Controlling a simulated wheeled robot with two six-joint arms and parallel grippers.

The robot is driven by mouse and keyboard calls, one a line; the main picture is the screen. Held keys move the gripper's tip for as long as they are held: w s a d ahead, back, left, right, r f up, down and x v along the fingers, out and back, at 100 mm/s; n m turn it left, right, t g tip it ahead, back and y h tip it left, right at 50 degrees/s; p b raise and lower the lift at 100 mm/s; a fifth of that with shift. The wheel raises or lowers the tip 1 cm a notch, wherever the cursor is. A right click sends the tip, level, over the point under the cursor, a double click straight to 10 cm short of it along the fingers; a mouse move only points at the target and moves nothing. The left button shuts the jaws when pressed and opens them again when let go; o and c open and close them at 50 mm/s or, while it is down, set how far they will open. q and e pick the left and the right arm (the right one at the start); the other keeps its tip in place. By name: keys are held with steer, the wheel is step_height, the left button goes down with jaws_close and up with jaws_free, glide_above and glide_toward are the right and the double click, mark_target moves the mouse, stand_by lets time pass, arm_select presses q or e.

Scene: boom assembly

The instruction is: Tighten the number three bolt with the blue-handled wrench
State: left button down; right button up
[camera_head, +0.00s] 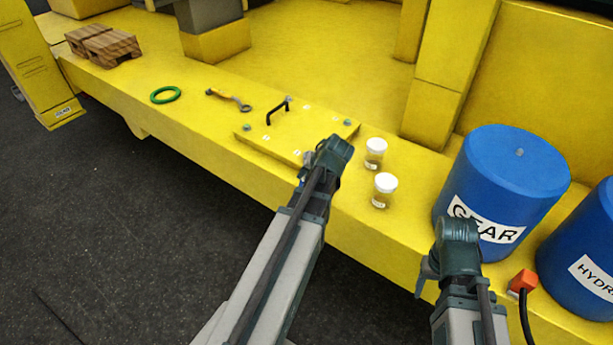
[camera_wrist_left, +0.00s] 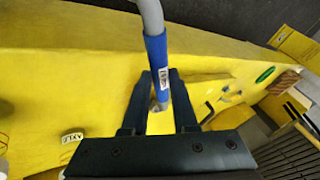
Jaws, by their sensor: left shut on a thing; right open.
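My left gripper (camera_wrist_left: 159,76) is shut on the blue-handled wrench (camera_wrist_left: 157,60), seen in the left wrist view with its grey shaft running up out of the picture. In the head view my left gripper (camera_head: 308,165) is at the near right corner of the yellow cover plate (camera_head: 300,134), and my wrist hides most of it. The plate carries a black handle, small white labels and bolts, including one at the left (camera_head: 247,127) and one at the right (camera_head: 348,122). The label numbers are too small to read. My right gripper (camera_head: 426,275) is open, near the blue gear drum.
An orange-handled wrench (camera_head: 230,99) and a green ring (camera_head: 165,95) lie left of the plate. Two white-lidded jars (camera_head: 375,153) (camera_head: 384,190) stand to its right. Blue drums (camera_head: 512,170) (camera_head: 590,260) and an orange block (camera_head: 523,281) are at the right, wooden pallets (camera_head: 103,45) far left.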

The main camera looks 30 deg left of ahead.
stand_by(0.4)
arm_select(q)
steer(key=shift+s+a+m+t, duration=0.2)
steer(key=shift+a+m+t, duration=0.1)
steer(key=shift+a+m, duration=0.1)
steer(key=shift+a, duration=0.1)
steer(key=shift+s+a+m, duration=0.15)
steer(key=shift+a+m, duration=0.15)
steer(key=shift+a, duration=0.05)
stand_by(0.6)
steer(key=shift+s+a+m+t, duration=0.15)
steer(key=shift+a+m+t, duration=0.25)
steer(key=shift+a+h, duration=0.15)
steer(key=shift+h, duration=0.15)
steer(key=shift+s+a+m, duration=0.1)
steer(key=shift+a+m, duration=0.2)
